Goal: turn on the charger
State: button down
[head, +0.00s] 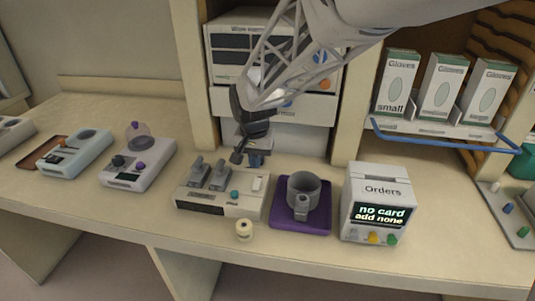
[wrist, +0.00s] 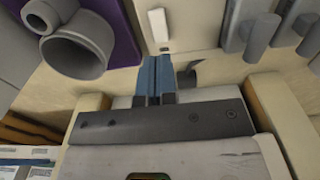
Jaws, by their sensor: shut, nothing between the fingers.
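The charger (head: 222,207) looks to be the cream box on the counter with two dark grey upright pieces (head: 205,175), a teal button (head: 235,195) and a pale rocker switch (head: 257,184) at its right end. In the wrist view the pale switch (wrist: 157,25) stands just beyond my fingertips, and the grey pieces (wrist: 262,30) are at upper right. My gripper (head: 256,160) is shut and empty, with blue fingers pointing down behind the charger's right end. The fingers also show in the wrist view (wrist: 160,85), apart from the switch. The switch's setting is unclear.
A grey mug (head: 303,190) stands on a purple mat (head: 285,222) right of the charger. The Orders box (head: 377,205) reads "no card add none". A small cream cylinder (head: 244,230) stands in front. Other devices (head: 138,165) sit left; a cabinet (head: 225,60) is behind.

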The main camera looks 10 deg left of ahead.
aim_at(258, 180)
notch_tip(258, 180, up, 8)
jog(key=shift+f, duration=0.25)
jog(key=shift+s, duration=0.4)
dwell(0.4)
jog(key=shift+s+d+t, duration=0.1)
jog(key=shift+s+t, duration=0.45)
jog(key=shift+t, duration=0.35)
jog(key=shift+s, duration=0.1)
jog(key=shift+f, duration=0.1)
jog(key=w+f, duration=0.1)
jog(key=f, duration=0.3)
jog(key=w+f, duration=0.1)
jog(key=f, duration=0.4)
jog(key=w+f, duration=0.1)
jog(key=f, duration=0.3)
jog(key=shift+f, duration=0.2)
jog(key=shift+f, duration=0.1)
